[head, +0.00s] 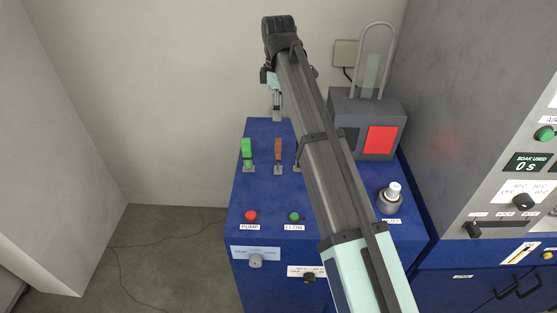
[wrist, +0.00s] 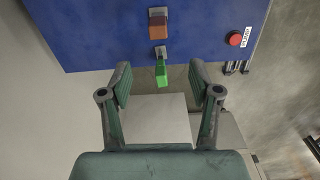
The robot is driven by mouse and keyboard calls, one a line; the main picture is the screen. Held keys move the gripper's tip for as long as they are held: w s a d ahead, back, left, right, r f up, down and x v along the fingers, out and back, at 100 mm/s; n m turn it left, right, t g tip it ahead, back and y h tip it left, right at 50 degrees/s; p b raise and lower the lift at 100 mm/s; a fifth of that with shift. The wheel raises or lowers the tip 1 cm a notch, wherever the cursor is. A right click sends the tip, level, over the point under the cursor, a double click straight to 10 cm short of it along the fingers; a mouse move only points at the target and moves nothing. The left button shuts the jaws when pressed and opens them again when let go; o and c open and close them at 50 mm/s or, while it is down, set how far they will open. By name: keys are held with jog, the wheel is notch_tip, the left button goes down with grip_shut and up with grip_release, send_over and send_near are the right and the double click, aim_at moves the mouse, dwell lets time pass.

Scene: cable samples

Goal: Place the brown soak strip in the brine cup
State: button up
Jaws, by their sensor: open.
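The brown strip (head: 278,149) stands upright in a small metal holder on the blue bench top, right of a similar green strip (head: 247,147). In the wrist view the brown strip (wrist: 158,22) is near the top, beyond the fingertips. My gripper (wrist: 160,84) is open and empty, with the green strip (wrist: 162,75) showing between its fingers. In the head view my gripper hangs at the bench's back edge, partly covered by my arm. I cannot pick out the brine cup for sure; my arm covers part of the bench.
A grey box (head: 343,112) with a red panel, a tall loop and a clear upright piece stands at the back right. A metal piece with a white top (head: 391,196) stands at the right. Red (head: 251,216) and green (head: 294,216) buttons sit at the front. A control cabinet (head: 500,130) rises right.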

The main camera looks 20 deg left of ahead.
jog(key=f, duration=0.1)
jog(key=p, duration=0.3)
send_near(278, 152)
jog(key=shift+n, duration=0.3)
jog(key=f, duration=0.2)
jog(key=w+f, duration=0.1)
jog(key=f, duration=0.2)
jog(key=shift+w+a+f, duration=0.1)
jog(key=shift+a+f, duration=0.05)
jog(key=shift+f, duration=0.15)
jog(key=shift+w+a+f+p, duration=0.1)
jog(key=shift+f+p, duration=0.55)
jog(key=shift+f, duration=0.8)
jog(key=shift+w+f+p, duration=0.1)
jog(key=shift+f+p, duration=0.5)
jog(key=shift+f, duration=0.85)
grip_shut()
